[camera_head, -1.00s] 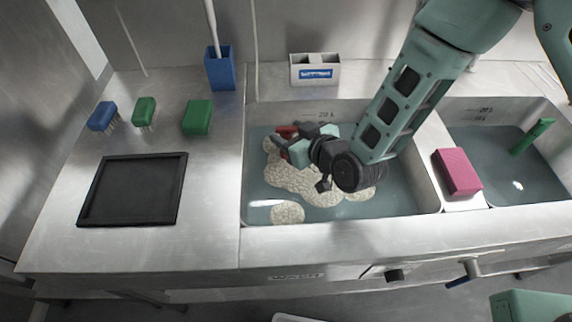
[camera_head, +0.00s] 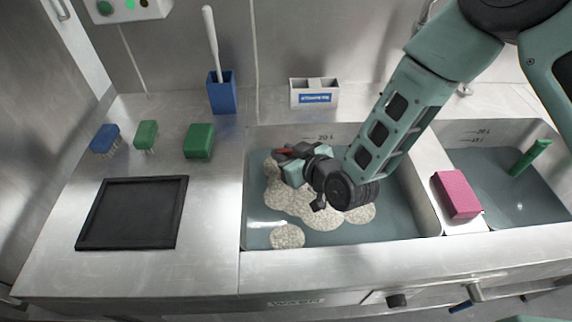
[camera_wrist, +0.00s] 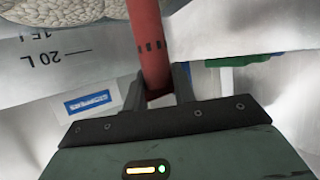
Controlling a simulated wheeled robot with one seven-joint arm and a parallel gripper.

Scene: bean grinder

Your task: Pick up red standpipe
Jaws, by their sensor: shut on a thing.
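The red standpipe (camera_wrist: 148,45) runs up from between my gripper's fingers in the wrist view, with dark slots on its side. In the head view only a short red piece (camera_head: 284,151) shows, at the left of my gripper (camera_head: 290,158). My gripper (camera_wrist: 160,92) is shut on the standpipe. It hangs over the back left part of the left sink basin (camera_head: 410,222), above foam and water. Most of the pipe is hidden by my gripper in the head view.
Pale foam (camera_head: 288,236) floats in the left basin. A pink sponge (camera_head: 456,194) lies on the divider, and a green standpipe (camera_head: 530,157) stands in the right basin. A black tray (camera_head: 133,212), brushes, a green sponge (camera_head: 199,141) and a blue holder (camera_head: 221,98) are on the left counter.

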